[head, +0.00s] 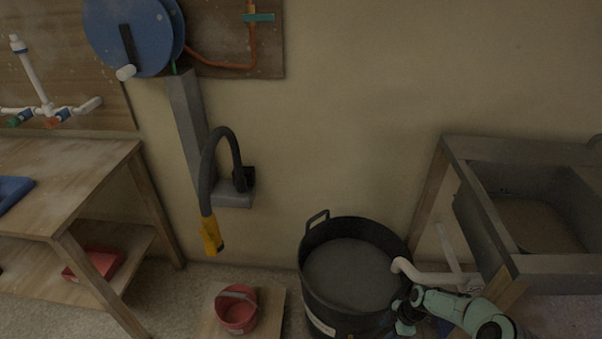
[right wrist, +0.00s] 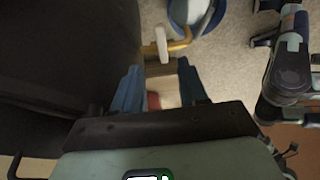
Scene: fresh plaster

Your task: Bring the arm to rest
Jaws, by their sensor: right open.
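My right arm (head: 452,306), pale green and dark, comes in at the bottom right of the head view. Its gripper end is low, beside the right side of the black tub (head: 312,255); whether it touches the tub I cannot tell. In the right wrist view my right gripper (right wrist: 158,88) has its two blue fingers wide apart. Nothing is held between them; a small red patch and pale floor show through the gap. A large dark surface, seemingly the tub, fills the left of that view. My left gripper is in neither view.
The tub holds grey material. A grey sink (head: 545,262) on a wooden stand is at the right, with a white pipe (head: 435,277) below. A red bucket (head: 237,312) stands left of the tub. A yellow-ended hose (head: 212,235) hangs at the wall. A wooden bench (head: 75,180) is left.

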